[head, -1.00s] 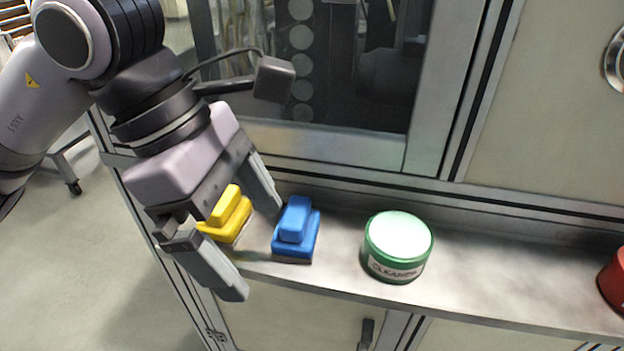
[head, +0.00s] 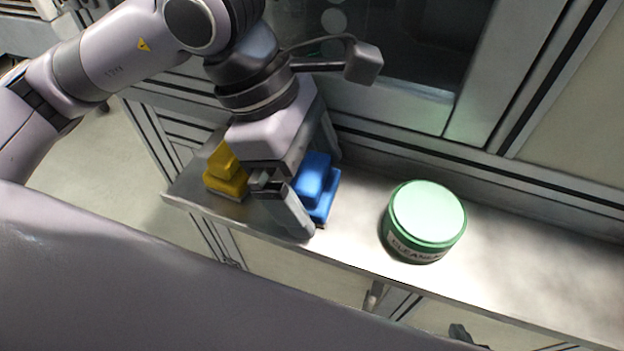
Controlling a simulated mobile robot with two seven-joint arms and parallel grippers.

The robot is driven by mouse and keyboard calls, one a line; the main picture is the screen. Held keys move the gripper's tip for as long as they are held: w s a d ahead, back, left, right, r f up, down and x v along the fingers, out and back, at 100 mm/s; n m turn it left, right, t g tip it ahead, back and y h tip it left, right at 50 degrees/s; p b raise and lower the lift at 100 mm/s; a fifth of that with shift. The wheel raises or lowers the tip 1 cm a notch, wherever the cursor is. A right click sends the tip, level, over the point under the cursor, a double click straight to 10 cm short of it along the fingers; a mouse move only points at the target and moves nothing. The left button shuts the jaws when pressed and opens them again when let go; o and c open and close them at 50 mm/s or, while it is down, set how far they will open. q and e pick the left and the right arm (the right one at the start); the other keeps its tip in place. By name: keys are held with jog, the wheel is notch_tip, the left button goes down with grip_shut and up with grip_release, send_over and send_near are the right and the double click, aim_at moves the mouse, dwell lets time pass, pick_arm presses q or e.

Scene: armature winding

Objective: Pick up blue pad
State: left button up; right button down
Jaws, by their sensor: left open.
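The blue pad (head: 318,184) sits on the metal shelf (head: 347,238), with a raised block on a wider base. My left gripper (head: 318,190) is open at the blue pad. One finger is in front of its left side and the other is behind it, near the wall. The front finger hides part of the pad, and I cannot tell whether either finger touches it. My right gripper is not in view.
A yellow pad (head: 226,172) sits on the shelf left of my gripper. A green round tin (head: 424,222) with a pale lid stands right of the blue pad. A cabinet with a dark window rises behind. The shelf right of the tin is clear.

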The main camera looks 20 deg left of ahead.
pick_arm(q)
jog(key=shift+f, duration=0.1)
jog(key=c, duration=1.1)
pick_arm(e)
jog(key=shift+w, duration=0.1)
pick_arm(q)
jog(key=shift+c, duration=0.2)
jog(key=shift+r, duration=0.2)
pick_arm(e)
jog(key=shift+d, duration=0.15)
